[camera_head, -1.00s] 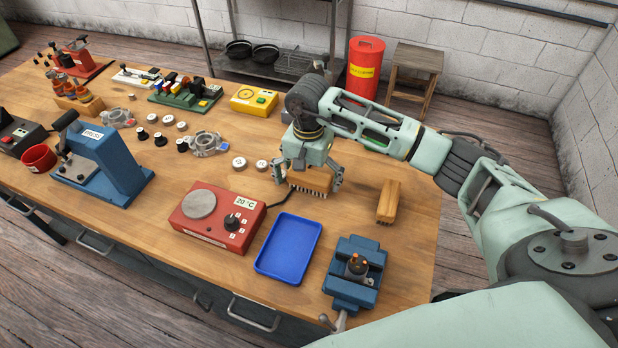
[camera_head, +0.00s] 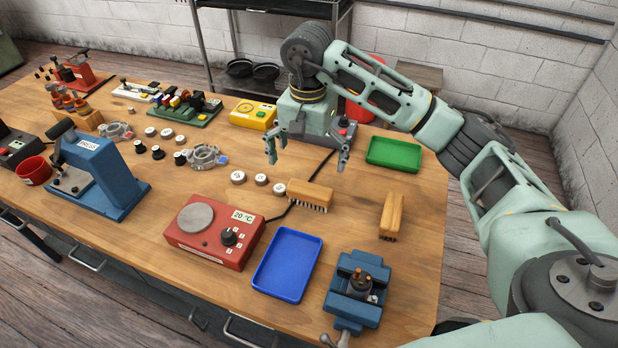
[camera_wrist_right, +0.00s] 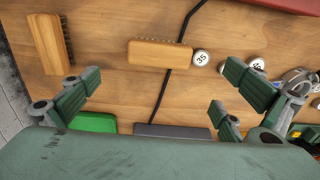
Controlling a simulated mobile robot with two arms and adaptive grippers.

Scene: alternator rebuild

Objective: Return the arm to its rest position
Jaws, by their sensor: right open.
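My right arm reaches in from the right in the head view. A second wooden brush (camera_head: 391,215) lies to the right, apart from the gripper. My left gripper is not in view.
A green tray (camera_head: 394,153), a blue tray (camera_head: 287,264), a blue vise (camera_head: 356,285) and a red hot plate (camera_head: 213,230) stand on the bench. A blue press (camera_head: 100,180) is at left. A yellow box (camera_head: 253,113) stands near the raised gripper. Bare wood lies between the brushes.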

